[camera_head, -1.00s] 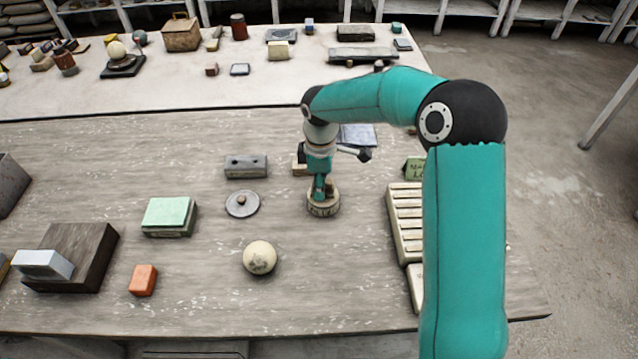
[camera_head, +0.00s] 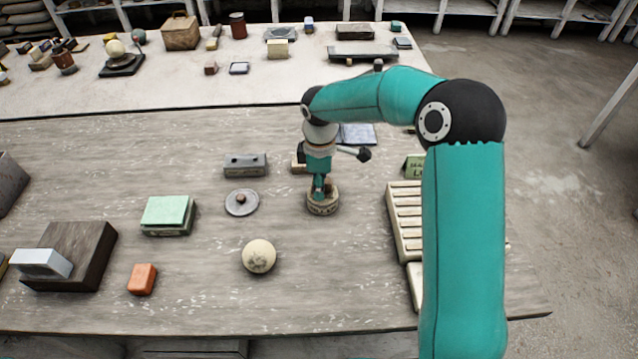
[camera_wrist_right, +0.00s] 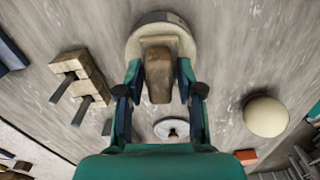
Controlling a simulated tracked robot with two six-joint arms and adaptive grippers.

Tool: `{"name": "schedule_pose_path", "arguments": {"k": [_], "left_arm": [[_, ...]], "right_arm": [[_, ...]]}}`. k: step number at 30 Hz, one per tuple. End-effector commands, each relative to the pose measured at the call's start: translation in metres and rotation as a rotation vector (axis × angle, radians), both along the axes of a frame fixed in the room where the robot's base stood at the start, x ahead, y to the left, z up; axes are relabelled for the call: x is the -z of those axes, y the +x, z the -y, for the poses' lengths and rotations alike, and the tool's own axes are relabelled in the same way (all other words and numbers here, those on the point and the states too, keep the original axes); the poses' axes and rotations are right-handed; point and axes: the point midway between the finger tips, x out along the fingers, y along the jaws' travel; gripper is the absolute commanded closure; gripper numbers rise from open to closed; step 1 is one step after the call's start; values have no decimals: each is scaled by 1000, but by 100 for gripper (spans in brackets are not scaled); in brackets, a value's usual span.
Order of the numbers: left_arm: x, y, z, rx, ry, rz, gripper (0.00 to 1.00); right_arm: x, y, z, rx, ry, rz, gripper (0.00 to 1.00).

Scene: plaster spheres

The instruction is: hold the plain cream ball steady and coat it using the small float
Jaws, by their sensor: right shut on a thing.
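The cream ball (camera_head: 259,256) rests on the near table; grey marks show on it in the head view, and it looks plain in the right wrist view (camera_wrist_right: 265,116). My right gripper (camera_head: 322,188) points down behind and right of the ball, apart from it. It is shut on a brown handle (camera_wrist_right: 158,75), which stands over a round cream base (camera_wrist_right: 133,45) with lettering on its side. I take the handle for the small float's; its working face is hidden. A grey disc with a knob (camera_head: 241,205) lies left of the gripper. My left gripper is not in view.
A slatted cream rack (camera_head: 405,225) stands to the right, partly behind my right arm. A grey block (camera_head: 246,165), a green-topped block (camera_head: 168,212), an orange block (camera_head: 142,279) and a dark block (camera_head: 90,255) lie left. Table around the ball is clear.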

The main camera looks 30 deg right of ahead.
Motion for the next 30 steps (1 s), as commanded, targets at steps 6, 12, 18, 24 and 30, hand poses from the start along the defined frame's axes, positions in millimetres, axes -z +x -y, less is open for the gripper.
{"name": "schedule_pose_path", "arguments": {"k": [6, 12, 18, 24, 30], "left_arm": [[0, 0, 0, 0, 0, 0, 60], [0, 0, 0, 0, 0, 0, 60], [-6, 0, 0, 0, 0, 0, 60], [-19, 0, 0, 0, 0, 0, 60], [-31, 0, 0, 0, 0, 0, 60]], "right_arm": [[2, 0, -1, -1, 0, -2, 97], [2, 0, -1, -1, 1, -3, 97], [-6, 0, -1, -1, 1, -3, 97], [-23, 0, -1, -1, 1, -1, 97], [-39, 0, 0, -1, 0, -1, 97]]}}
